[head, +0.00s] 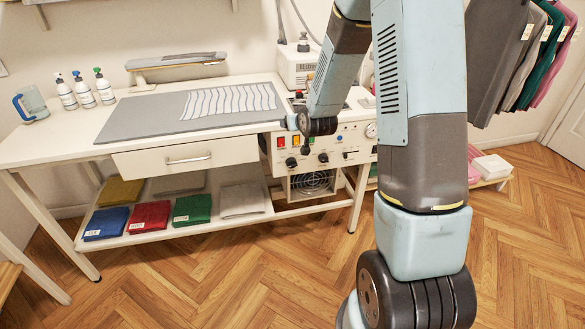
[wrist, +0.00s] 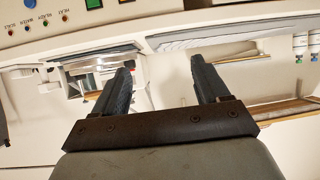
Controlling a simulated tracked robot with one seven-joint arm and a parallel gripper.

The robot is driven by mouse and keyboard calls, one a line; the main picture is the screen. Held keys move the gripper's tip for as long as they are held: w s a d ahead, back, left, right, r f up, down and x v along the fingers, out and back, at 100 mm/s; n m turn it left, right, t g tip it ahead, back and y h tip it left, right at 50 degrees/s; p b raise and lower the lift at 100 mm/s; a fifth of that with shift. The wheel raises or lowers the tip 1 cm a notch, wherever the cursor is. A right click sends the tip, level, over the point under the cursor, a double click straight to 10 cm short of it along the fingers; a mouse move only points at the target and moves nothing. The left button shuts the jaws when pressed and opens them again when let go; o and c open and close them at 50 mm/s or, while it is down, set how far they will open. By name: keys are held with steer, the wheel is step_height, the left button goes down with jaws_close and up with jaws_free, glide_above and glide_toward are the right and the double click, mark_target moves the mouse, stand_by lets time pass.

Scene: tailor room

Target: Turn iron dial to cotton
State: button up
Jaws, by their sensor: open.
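The white steam-iron unit's control panel (head: 335,142) is at the right end of the ironing table, partly behind my arm. It carries coloured switches, a blue button and a black round knob (head: 323,157); I cannot read any fabric marking or tell whether this knob is the iron dial. The panel edge (wrist: 150,12) also shows at the top of the wrist view, with small labels upside down and a green square. My gripper (wrist: 163,80) is open, with nothing between its two dark fingers. In the head view its fingers are not clearly visible near the panel.
The table holds a grey pad (head: 150,115) with a striped cloth (head: 232,101), and several spray bottles (head: 84,90) at left. A drawer (head: 187,157) is below. Folded cloths (head: 192,209) lie on the lower shelf. Garments (head: 515,50) hang at right. The floor in front is clear.

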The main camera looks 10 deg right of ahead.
step_height(320, 180, down, 14)
steer(key=w+m+t, duration=0.1)
steer(key=w+t, duration=0.1)
steer(key=m+t+h, duration=0.2)
steer(key=m+t, duration=0.1)
glide_toward(292, 166)
steer(key=w, duration=0.9)
steer(key=shift+w+d+f, duration=0.15)
steer(key=shift+w+d, duration=0.15)
steer(key=shift+d, duration=0.1)
steer(key=c, duration=1)
